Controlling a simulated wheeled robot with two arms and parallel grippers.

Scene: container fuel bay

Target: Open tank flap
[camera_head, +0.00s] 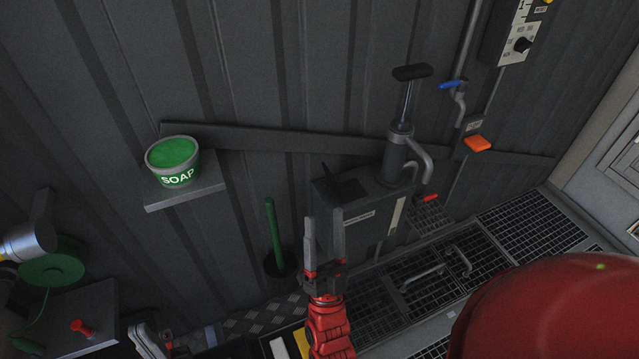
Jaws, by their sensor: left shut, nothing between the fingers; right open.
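The grey tank (368,222) stands against the wall in the middle, with a hand pump (398,140) on it. A dark flap (347,187) is on the left part of its top. A thin dark piece rises at the flap's left edge; I cannot tell whether the flap is raised. My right gripper (325,215) is open and empty, pointing up in front of the tank's lower left side. It appears below the flap in the picture and hides part of the tank. My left gripper (142,330) is at the bottom left edge, partly cut off, shut and empty.
A green soap tub (174,162) stands on a wall shelf (205,192). A green stick (273,230) stands left of the tank. A bench (85,305) with a red knob is at lower left. Floor grating (480,255) lies to the right. An orange block (477,144) is on the wall.

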